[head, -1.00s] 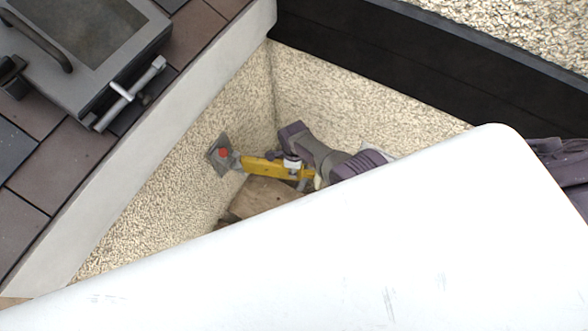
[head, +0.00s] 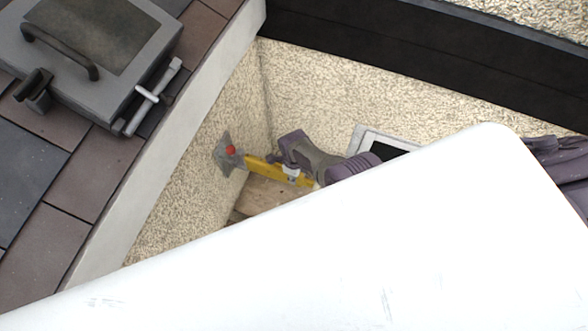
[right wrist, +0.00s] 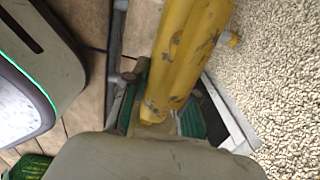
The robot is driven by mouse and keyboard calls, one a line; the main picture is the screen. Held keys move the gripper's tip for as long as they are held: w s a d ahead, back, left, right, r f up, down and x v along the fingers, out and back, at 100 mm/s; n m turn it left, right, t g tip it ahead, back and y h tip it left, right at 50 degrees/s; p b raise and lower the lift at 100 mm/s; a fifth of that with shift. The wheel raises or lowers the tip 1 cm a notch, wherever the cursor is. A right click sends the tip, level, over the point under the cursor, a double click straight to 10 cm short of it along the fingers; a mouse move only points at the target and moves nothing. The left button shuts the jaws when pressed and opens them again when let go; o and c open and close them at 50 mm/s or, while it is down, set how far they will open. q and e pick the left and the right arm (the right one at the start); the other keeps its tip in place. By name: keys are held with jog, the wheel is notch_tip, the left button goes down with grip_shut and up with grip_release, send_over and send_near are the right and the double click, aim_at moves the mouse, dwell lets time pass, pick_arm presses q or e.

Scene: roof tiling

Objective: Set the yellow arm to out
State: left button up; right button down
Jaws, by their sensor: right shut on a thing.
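The yellow arm (head: 262,168) reaches out from a grey metal bracket with a red knob (head: 231,150) on the pebbled wall. It slopes slightly down to the right in the head view. My right gripper (head: 290,167) is shut on the yellow arm, near the end away from the bracket. In the right wrist view the scuffed yellow arm (right wrist: 190,45) runs down between the green finger pads of the right gripper (right wrist: 158,115). The contact itself is partly hidden.
A grey hatch (head: 95,50) with a handle sits on the roof tiles (head: 95,185) at left. A pale edge strip (head: 185,130) borders the tiles. Wooden boards (head: 262,197) lie below the yellow arm. A white-framed dark panel (head: 365,137) is behind my right wrist. A white surface hides the foreground.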

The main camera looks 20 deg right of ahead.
jog(key=shift+s+a, duration=0.15)
jog(key=shift+a, duration=0.05)
jog(key=c, duration=0.9)
grip_release()
jog(key=shift+r, duration=0.15)
notch_tip(320, 180, up, 12)
jog(key=shift+f, duration=0.15)
